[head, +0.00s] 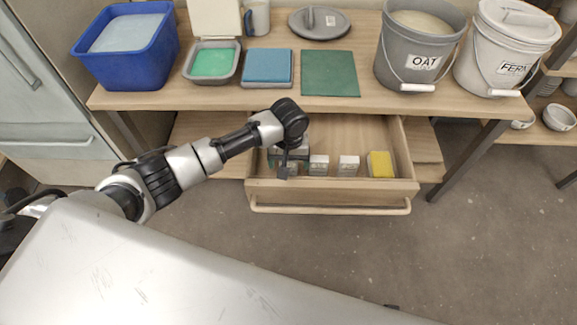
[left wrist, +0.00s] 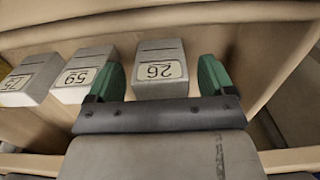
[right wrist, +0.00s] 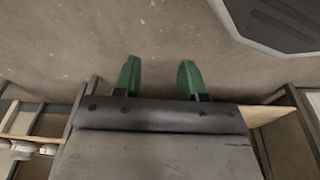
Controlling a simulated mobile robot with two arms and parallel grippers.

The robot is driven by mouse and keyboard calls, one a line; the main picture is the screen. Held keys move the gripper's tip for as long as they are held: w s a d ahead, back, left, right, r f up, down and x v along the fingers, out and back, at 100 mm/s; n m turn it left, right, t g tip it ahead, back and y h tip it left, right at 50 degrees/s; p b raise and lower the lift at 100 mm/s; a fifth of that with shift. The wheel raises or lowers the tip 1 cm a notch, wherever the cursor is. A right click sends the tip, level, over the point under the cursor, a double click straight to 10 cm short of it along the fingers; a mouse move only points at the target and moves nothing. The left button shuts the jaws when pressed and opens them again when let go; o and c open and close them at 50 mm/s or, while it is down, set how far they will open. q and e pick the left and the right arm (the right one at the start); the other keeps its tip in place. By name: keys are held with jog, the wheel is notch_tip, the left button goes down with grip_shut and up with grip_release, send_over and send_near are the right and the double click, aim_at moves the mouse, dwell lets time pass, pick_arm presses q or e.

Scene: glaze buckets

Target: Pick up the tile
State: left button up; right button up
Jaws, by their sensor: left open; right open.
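Several small pale grey blocks with number labels, seemingly the tiles, stand in the open drawer (head: 335,190). In the left wrist view, one tile (left wrist: 160,70) has a label that looks like 26. It appears between the two green fingers of my left gripper (left wrist: 163,75), with gaps on both sides. Two more tiles (left wrist: 85,75) (left wrist: 32,78) stand to its left. In the head view, my left gripper (head: 283,168) points down into the drawer's left part and partly hides what is there; two tiles (head: 319,165) (head: 348,165) show to its right. My right gripper (right wrist: 159,80) is open and empty over bare floor.
A yellow block (head: 379,164) lies at the drawer's right. On the table (head: 170,101) stand a blue tub (head: 125,60), a tray with green content (head: 211,64), blue (head: 268,66) and green squares (head: 330,73), a grey lid (head: 319,23), and OAT (head: 400,65) and FERN buckets (head: 485,65).

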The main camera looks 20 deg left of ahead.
pick_arm(q)
jog(key=shift+f, duration=0.75)
jog(key=shift+c, duration=0.3)
jog(key=c, duration=1)
